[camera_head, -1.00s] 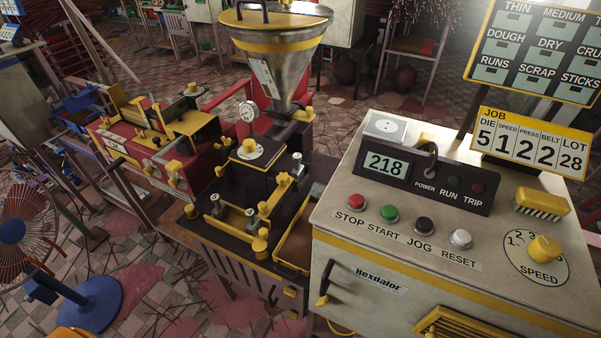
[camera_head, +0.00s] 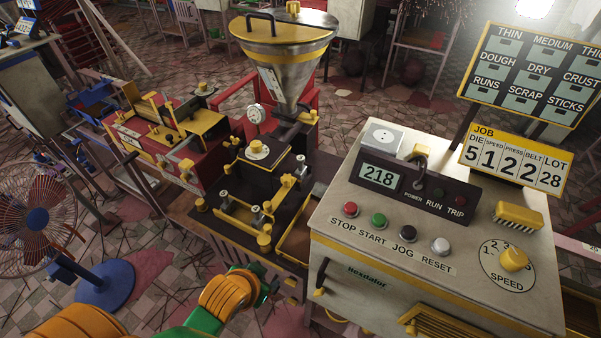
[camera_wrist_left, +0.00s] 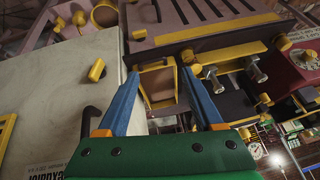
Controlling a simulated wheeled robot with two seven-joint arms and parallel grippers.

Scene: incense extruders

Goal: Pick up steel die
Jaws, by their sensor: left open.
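My left gripper (camera_wrist_left: 158,85) shows in the left wrist view as two blue fingers on a green palm. The fingers are apart, with nothing between them. Beyond their tips is a wooden-floored tray or chute with a yellow rim (camera_wrist_left: 158,82). In the head view my left arm comes in at the bottom, in front of the extruder; its fingertips cannot be made out. I cannot surely identify the steel die. A pale square plate with a round disc (camera_head: 383,136) lies on top of the control cabinet. My right gripper is not in view.
The control cabinet (camera_head: 400,290) fills the right, with buttons, a speed knob and a yellow brush (camera_head: 518,216). The extruder with a steel hopper (camera_head: 283,70) stands in the middle. A red machine (camera_head: 170,140) is behind left.

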